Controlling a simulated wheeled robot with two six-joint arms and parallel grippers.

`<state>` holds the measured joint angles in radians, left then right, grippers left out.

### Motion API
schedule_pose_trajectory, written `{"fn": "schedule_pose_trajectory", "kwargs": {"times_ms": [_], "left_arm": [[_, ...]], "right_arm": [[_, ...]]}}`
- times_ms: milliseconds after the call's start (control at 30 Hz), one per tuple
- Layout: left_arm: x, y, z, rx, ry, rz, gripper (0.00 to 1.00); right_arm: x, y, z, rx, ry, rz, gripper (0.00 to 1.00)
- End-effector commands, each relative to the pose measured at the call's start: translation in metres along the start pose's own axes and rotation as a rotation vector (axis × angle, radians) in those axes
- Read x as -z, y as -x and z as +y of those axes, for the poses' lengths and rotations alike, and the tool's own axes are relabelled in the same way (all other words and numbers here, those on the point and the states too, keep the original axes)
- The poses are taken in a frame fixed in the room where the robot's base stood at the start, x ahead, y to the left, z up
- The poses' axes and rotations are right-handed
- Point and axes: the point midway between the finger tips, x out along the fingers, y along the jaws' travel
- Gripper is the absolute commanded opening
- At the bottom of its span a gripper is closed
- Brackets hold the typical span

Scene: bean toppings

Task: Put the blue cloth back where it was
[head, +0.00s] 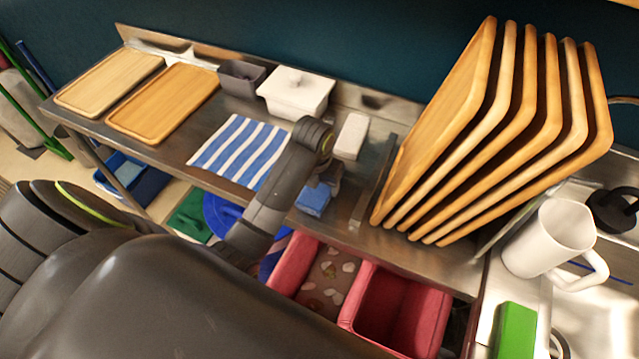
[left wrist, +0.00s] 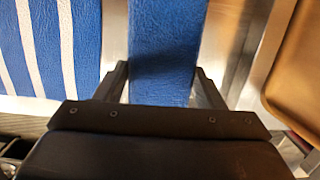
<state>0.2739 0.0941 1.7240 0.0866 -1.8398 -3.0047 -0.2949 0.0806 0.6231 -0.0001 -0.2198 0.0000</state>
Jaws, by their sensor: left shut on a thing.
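A small blue cloth (head: 313,201) is at the front of the steel counter, under my left gripper (head: 325,183). In the left wrist view the blue cloth (left wrist: 165,50) fills the space between the two fingers, and the left gripper (left wrist: 158,88) is shut on it. Whether the cloth touches the counter I cannot tell. A blue and white striped cloth (head: 240,150) lies flat on the counter to the left of the gripper and also shows in the left wrist view (left wrist: 45,45). My right gripper is not in view.
A white lidded box (head: 296,92), a grey container (head: 241,78) and a white block (head: 351,136) stand behind. Tilted wooden trays (head: 450,110) stand close on the right. Two wooden boards (head: 165,102) lie at the left. Red bins (head: 400,310) are below the counter's front edge.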

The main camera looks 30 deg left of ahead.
Motion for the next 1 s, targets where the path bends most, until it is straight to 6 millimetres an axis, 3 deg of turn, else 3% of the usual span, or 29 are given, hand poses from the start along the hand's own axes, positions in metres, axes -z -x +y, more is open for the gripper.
{"fn": "schedule_pose_trajectory", "kwargs": {"times_ms": [433,467,600,1000], "left_arm": [[0.0017,-0.0124,-0.0003,0.0,-0.001,-0.002,0.38],[0.0016,-0.0122,-0.0003,0.0,-0.001,-0.002,0.64],[0.0015,-0.0109,-0.0002,0.0,-0.001,-0.001,0.82],[0.0007,-0.0059,-0.0001,0.0,-0.001,-0.002,0.85]], "right_arm": [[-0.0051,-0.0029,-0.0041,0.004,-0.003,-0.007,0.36],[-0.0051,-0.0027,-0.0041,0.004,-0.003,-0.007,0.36],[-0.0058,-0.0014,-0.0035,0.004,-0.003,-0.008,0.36],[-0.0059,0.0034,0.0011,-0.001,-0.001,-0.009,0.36]]}}
